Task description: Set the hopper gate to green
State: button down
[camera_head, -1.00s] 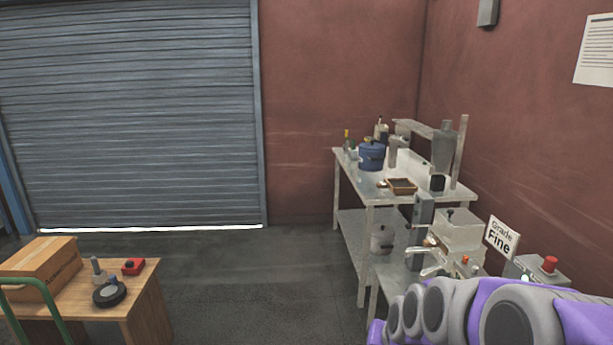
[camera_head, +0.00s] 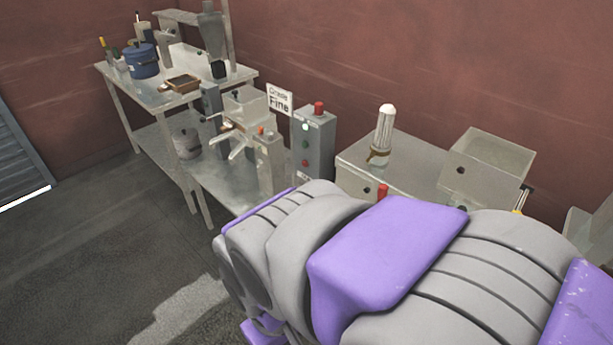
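A metal powder filler machine (camera_head: 245,108) with a boxy top stands on a low metal table, left of centre. Small spouts or levers stick out at its front, one with an orange tip (camera_head: 261,130). A white "Grade Fine" sign (camera_head: 279,100) stands just behind it. I cannot tell which part is the hopper gate, and no green setting is clear on it. Another open-topped metal box (camera_head: 489,163) sits on a bench at the right. My purple and grey arm fills the lower right, and my gripper is not in view.
A grey control box (camera_head: 314,143) with a red button on top stands right of the filler. A shelved table (camera_head: 113,80) holds a blue pot (camera_head: 141,61) and a brown tray (camera_head: 183,83). Floor (camera_head: 90,260) at the lower left is clear.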

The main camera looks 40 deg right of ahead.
aim_at(461, 211)
jog(key=z, duration=2.1)
